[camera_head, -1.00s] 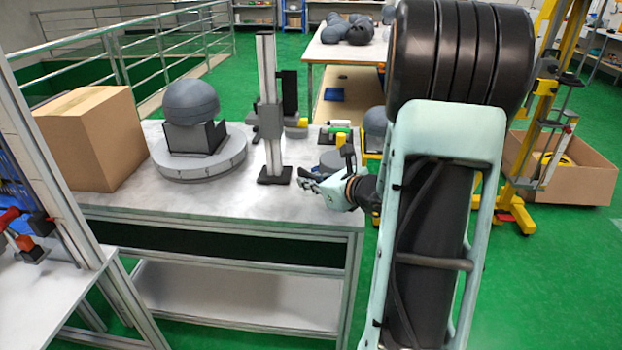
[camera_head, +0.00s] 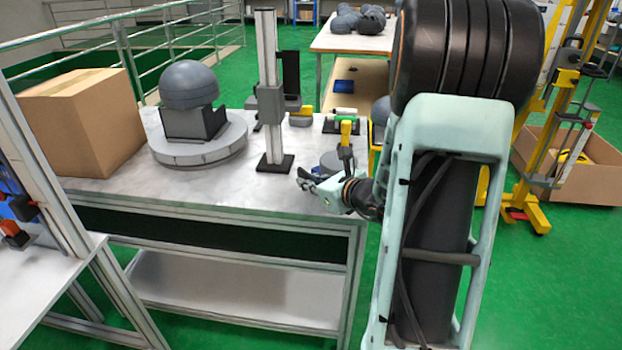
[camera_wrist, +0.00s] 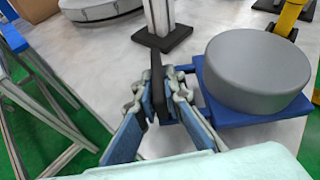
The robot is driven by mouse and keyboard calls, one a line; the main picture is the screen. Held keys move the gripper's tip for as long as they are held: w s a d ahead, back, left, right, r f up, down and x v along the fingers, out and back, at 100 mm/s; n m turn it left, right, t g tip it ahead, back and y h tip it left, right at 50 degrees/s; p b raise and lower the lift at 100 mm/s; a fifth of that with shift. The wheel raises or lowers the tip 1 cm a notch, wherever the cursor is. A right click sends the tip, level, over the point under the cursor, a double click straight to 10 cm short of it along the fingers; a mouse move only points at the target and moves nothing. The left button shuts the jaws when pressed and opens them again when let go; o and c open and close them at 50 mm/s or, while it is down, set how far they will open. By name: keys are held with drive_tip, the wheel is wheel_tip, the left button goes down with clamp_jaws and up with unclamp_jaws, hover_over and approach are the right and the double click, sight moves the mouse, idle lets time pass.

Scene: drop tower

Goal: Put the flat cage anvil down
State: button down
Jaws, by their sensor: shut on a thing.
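The flat cage anvil looks like a thick grey disc on a blue base (camera_wrist: 258,72), on the right in the wrist view. In the head view its grey top (camera_head: 330,160) shows near the right end of the worktable (camera_head: 215,185). My gripper (camera_wrist: 158,88) is shut on a thin dark upright part at the left of the blue base. The fingers hide how this part joins the base. In the head view my gripper (camera_head: 310,182) is low by the table's front right corner. I cannot tell whether the base touches the tabletop.
A post on a black foot (camera_head: 270,110) stands left of my gripper. A yellow-topped tool (camera_head: 346,132) stands close by. Bare tabletop lies in front of the post.

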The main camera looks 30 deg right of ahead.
drive_tip(key=shift+w+f, duration=0.1)
idle(0.3)
drive_tip(key=shift+f, duration=0.15)
drive_tip(key=c, duration=2.3)
unclamp_jaws()
drive_tip(key=shift+f, duration=0.15)
drive_tip(key=shift+c, duration=0.2)
drive_tip(key=o, duration=0.3)
